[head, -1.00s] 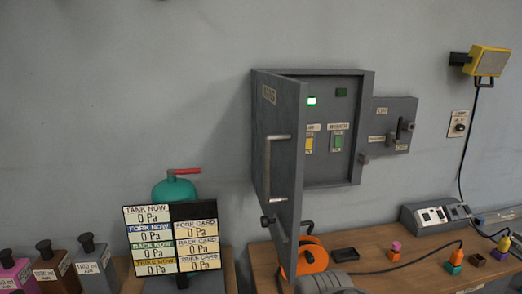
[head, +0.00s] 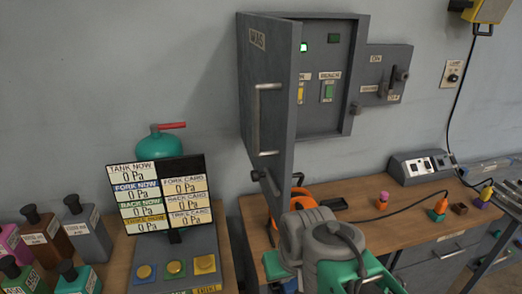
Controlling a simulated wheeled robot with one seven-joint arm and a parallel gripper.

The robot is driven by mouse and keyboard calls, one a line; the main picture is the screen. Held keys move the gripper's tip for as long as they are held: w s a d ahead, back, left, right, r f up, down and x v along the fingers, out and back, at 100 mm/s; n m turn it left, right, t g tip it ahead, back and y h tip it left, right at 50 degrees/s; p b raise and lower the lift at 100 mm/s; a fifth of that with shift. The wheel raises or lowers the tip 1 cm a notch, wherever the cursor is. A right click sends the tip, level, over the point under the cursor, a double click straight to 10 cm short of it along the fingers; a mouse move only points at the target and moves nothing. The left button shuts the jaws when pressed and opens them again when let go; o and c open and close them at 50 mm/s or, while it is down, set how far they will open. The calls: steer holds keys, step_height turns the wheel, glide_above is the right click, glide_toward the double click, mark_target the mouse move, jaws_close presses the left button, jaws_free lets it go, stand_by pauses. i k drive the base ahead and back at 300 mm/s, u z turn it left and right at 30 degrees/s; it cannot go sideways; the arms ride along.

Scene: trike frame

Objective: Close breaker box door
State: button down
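The grey breaker box (head: 345,85) hangs on the wall. Its door (head: 266,90) is hinged at the left and stands wide open, swung out toward me. A light bar handle (head: 257,120) runs down the door's face, and a dark knob sits near its lower edge. Inside the box a green lamp is lit, with a yellow and a green switch below. My grey and green arm end shows at the bottom, below and right of the door, apart from the handle. Its fingertips cannot be made out, so I cannot tell whether it is open or shut.
A lever panel (head: 386,75) adjoins the box on the right. The wooden bench (head: 410,222) below holds an orange tool, a socket unit (head: 421,166) and small coloured plugs. At left stand a pressure display (head: 160,195), a green tank and several bottles. The wall space left of the door is clear.

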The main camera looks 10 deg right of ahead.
mark_target(272, 46)
steer(key=u, duration=0.55)
steer(key=k, duration=0.65)
steer(key=u, duration=1.2)
steer(key=i, duration=0.95)
steer(key=z, duration=0.25)
